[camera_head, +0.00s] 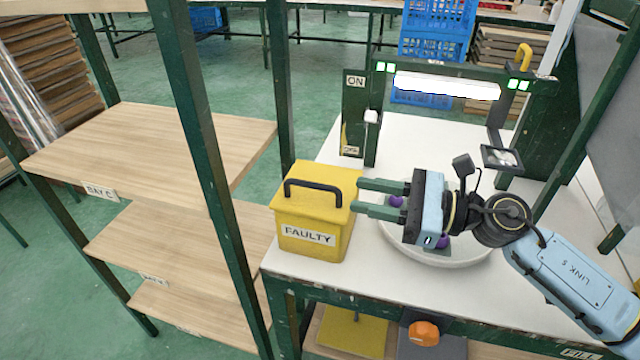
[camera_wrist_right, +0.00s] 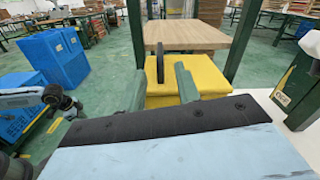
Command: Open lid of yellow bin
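The yellow bin (camera_head: 301,215) labelled FAULTY stands on the left end of the white table. Its yellow lid (camera_head: 330,180) is closed, with a black arched handle (camera_head: 313,188) on top. My right gripper (camera_head: 357,196) is open and empty, its two green fingers pointing left at the bin's right edge. In the right wrist view the black handle (camera_wrist_right: 160,62) shows beyond and between the open fingers, above the yellow lid (camera_wrist_right: 205,72).
A round white dish (camera_head: 465,258) with purple items lies under my right gripper. A dark green frame with a lit lamp (camera_head: 447,86) and an ON panel (camera_head: 355,82) stands behind. A wooden shelf (camera_head: 150,145) and green post (camera_head: 200,130) are left of the bin.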

